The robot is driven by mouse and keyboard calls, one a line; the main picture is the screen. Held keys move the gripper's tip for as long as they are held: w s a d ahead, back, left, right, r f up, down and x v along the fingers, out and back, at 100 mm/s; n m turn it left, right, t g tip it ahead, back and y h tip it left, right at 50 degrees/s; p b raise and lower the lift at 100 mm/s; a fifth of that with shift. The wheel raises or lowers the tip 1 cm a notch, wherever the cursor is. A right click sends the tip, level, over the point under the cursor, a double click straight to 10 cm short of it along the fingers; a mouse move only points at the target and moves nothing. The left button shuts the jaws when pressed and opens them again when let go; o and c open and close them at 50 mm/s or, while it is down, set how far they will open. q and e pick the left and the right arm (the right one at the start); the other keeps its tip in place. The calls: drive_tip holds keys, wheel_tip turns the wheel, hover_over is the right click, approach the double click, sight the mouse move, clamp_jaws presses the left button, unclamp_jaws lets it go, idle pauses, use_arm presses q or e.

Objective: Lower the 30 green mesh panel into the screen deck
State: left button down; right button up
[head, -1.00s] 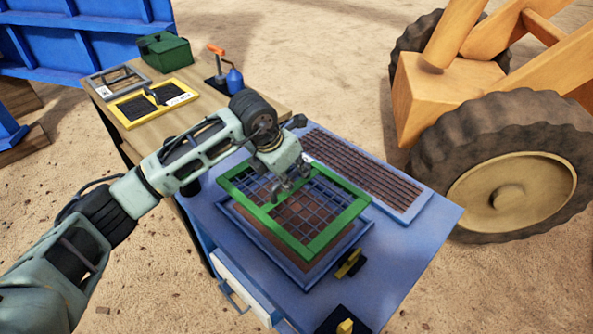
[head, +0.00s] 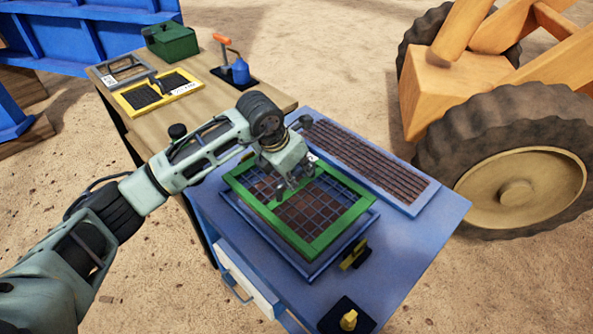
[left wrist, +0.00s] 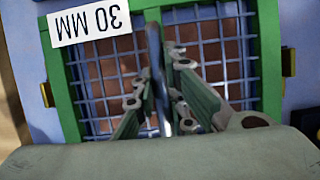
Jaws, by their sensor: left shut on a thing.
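The green mesh panel (head: 315,247) is over the blue screen deck (head: 290,267) on the blue bench, roughly lined up with it. A gap seems to show at its near side; I cannot tell whether it touches the deck. My left gripper (head: 287,192) is shut on the green mesh panel, coming down onto it from above. In the left wrist view the fingers (left wrist: 172,122) close on a bar across the panel's middle. A white label reading 30 MM (left wrist: 90,24) lies on the panel's green frame (left wrist: 62,92). My right gripper is not in view.
A brown slatted panel (head: 372,165) lies behind the deck. Yellow and black clamps (head: 354,254) sit at the deck's near right. A large wheel (head: 515,185) stands right.

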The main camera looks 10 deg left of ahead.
sight(296, 190)
use_arm(q)
drive_tip(key=shift+f+b, duration=1.15)
drive_tip(key=shift+f, duration=0.85)
drive_tip(key=shift+f+b, duration=0.65)
drive_tip(key=shift+f, duration=0.15)
drive_tip(key=shift+w+f, duration=0.1)
drive_tip(key=shift+f, duration=0.1)
drive_tip(key=c, duration=1.7)
unclamp_jaws()
drive_tip(key=shift+s+f, duration=0.2)
drive_tip(key=shift+f, duration=0.05)
drive_tip(key=shift+r, duration=0.15)
drive_tip(key=v, duration=1.2)
